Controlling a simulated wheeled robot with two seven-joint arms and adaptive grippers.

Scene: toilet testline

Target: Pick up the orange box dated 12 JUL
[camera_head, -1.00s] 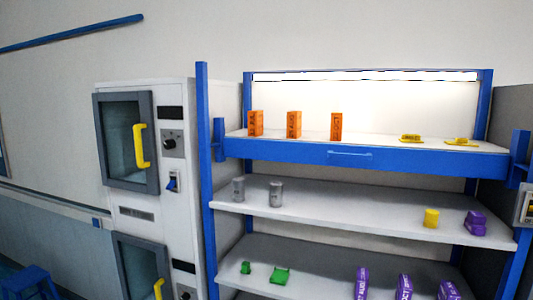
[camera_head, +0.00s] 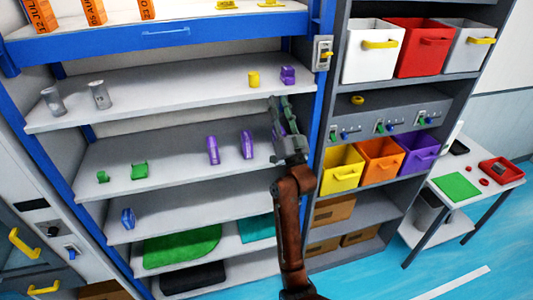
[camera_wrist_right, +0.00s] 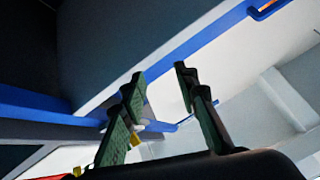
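The orange box reading 12 JUL (camera_head: 40,14) stands on the top shelf at the far left of the head view, its top cut off by the frame. Beside it stands an orange box reading 05 AUG (camera_head: 94,11). A third orange box (camera_head: 147,9) is mostly cut off, its date only partly showing. My right gripper (camera_head: 283,104) is raised in front of the shelf's right side, well right of and below the orange boxes. In the right wrist view its fingers (camera_wrist_right: 159,78) are apart with nothing between them. My left gripper is not in view.
The blue-edged top shelf (camera_head: 205,32) has a handle on its front. Lower shelves hold grey cans (camera_head: 99,95), a yellow can (camera_head: 254,79) and purple items (camera_head: 247,144). A grey rack with coloured bins (camera_head: 422,48) stands right. A small table (camera_head: 478,196) stands beyond.

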